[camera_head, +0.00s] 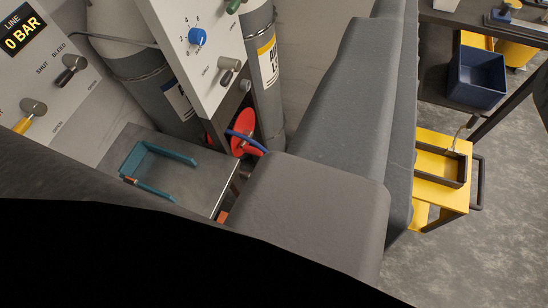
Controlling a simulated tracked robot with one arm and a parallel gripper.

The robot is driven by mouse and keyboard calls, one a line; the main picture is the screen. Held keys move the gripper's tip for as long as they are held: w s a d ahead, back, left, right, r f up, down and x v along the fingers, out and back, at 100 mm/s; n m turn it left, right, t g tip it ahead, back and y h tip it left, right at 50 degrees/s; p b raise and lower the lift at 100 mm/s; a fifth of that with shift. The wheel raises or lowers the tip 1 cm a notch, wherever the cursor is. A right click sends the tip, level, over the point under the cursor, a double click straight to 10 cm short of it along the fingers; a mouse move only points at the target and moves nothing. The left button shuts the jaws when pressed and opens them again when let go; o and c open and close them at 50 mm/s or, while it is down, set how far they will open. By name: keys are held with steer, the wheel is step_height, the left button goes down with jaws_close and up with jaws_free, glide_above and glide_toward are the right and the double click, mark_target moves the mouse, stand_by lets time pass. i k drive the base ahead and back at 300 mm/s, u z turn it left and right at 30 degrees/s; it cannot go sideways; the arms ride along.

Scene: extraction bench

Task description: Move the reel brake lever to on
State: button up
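A red reel-like disc (244,131) with a blue hose (247,143) shows between the white panel and the bulky grey shape, partly hidden. I cannot make out a lever clearly marked as the reel brake. Several levers and knobs show on the white panels: a dark-handled one (70,69) by the words SHUT and BLEED, a yellow-handled one (27,116), a grey one (229,68) and a blue dial (197,37). My gripper's fingers are not visible. A black shape fills the lower left and hides what lies behind it.
A metal table (194,179) carries a teal U-shaped frame (158,165). Grey gas cylinders (152,92) stand behind the panels. Bulky grey shapes fill the middle. A yellow cart (428,190) and a dark blue bin (477,78) are at right. Floor is clear at lower right.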

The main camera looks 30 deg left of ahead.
mark_target(244, 175)
steer(key=i, duration=0.85)
steer(key=u, duration=0.15)
